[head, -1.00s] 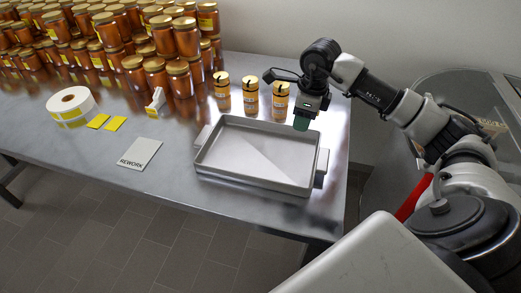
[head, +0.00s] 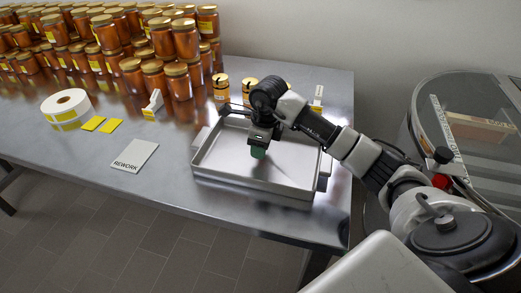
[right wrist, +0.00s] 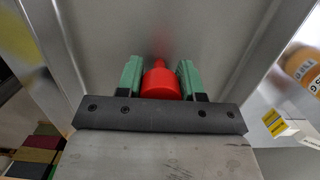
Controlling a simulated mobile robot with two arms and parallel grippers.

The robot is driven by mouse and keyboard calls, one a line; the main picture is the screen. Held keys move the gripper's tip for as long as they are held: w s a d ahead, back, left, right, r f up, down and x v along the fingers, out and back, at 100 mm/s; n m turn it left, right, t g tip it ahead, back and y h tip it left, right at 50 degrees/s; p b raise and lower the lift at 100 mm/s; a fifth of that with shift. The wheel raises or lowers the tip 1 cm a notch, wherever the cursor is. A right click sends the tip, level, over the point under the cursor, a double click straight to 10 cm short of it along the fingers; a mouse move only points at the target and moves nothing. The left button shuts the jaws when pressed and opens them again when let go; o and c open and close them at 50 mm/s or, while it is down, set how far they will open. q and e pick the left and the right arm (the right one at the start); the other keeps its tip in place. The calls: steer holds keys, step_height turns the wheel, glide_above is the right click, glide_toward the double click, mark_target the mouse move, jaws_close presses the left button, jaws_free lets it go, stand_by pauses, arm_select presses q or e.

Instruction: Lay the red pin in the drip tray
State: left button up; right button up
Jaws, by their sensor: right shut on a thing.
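The red pin (right wrist: 160,84) is held upright-looking between the green fingers of my right gripper (right wrist: 160,74) in the right wrist view. In the head view my right gripper (head: 258,152) is over the middle of the drip tray (head: 250,192), and the pin is hidden there by the gripper. The drip tray is a shallow grey metal pan with side handles, and nothing else shows in it. Its bare floor (right wrist: 215,35) shows behind the pin in the right wrist view. I cannot tell whether the pin touches the floor. My left gripper is not in view.
Small labelled jars (head: 221,88) stand behind the tray, and stacked amber jars (head: 130,70) fill the back left. A REWORK card (head: 134,155) and a label roll (head: 66,103) lie left of the tray. A round tank (head: 465,110) stands at right.

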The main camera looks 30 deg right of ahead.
steer(key=o, duration=0.9)
steer(key=r, duration=0.8)
steer(key=s+d+r, duration=0.1)
steer(key=r, duration=0.3)
steer(key=shift+s+r+b, duration=0.1)
steer(key=shift+b, duration=0.2)
